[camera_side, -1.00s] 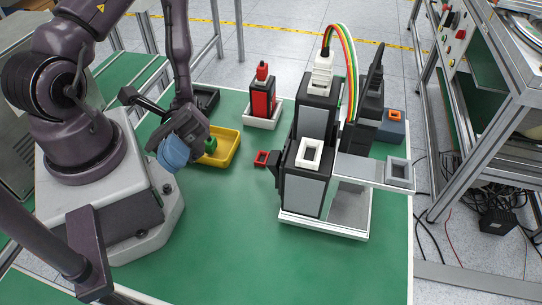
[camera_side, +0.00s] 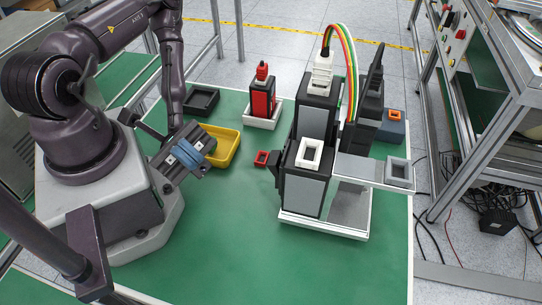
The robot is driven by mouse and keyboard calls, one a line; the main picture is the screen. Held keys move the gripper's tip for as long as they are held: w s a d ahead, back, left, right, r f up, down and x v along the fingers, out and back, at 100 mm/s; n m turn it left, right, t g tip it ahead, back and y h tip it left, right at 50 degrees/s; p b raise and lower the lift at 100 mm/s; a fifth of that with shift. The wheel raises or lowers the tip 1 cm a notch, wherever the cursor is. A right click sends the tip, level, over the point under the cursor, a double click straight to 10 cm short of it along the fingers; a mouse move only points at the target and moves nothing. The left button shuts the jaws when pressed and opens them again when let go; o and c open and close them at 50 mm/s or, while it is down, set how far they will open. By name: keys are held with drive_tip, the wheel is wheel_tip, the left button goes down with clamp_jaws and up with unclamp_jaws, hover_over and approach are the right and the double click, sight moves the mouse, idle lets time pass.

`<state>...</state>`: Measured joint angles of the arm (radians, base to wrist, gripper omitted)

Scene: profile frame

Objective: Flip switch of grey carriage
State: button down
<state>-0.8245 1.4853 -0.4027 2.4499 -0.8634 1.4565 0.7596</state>
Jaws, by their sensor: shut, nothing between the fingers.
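The frame assembly with black and grey carriages stands upright on the green table, right of centre. The front grey carriage (camera_side: 307,192) has a white rectangular socket (camera_side: 310,153) on top. A small black part sticks out from its left side (camera_side: 274,164); I cannot tell whether this is the switch. My gripper (camera_side: 176,163) is well to the left of the carriage, beside the yellow tray, above the table and apart from the carriage. It is shut and empty, tilted, with a blue band across it. Its fingertips are hard to make out.
A yellow tray (camera_side: 233,146), a black tray (camera_side: 203,97), a small red frame (camera_side: 262,158) and a red-black block in a white tray (camera_side: 262,118) stand on the table (camera_side: 235,235). A blue block (camera_side: 393,130) is behind right. The front of the table is clear.

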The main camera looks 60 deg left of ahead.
drive_tip(key=w+d+r, duration=0.2)
drive_tip(key=w+d, duration=0.3)
drive_tip(key=shift+w+d, duration=0.35)
drive_tip(key=shift+r, duration=0.1)
idle(1.9)
drive_tip(key=shift+w+d+r, duration=0.1)
drive_tip(key=shift+w+d, duration=0.15)
drive_tip(key=shift+w+d+r, duration=0.1)
drive_tip(key=shift+w+d, duration=0.2)
idle(0.8)
drive_tip(key=shift+s+a+f, duration=0.25)
drive_tip(key=shift+s+a, duration=0.35)
idle(0.4)
drive_tip(key=s+a, duration=0.1)
drive_tip(key=s+a+f, duration=0.1)
drive_tip(key=s+a, duration=0.1)
drive_tip(key=shift+s+a+f, duration=0.1)
drive_tip(key=shift+s+a, duration=0.1)
drive_tip(key=shift+s, duration=0.05)
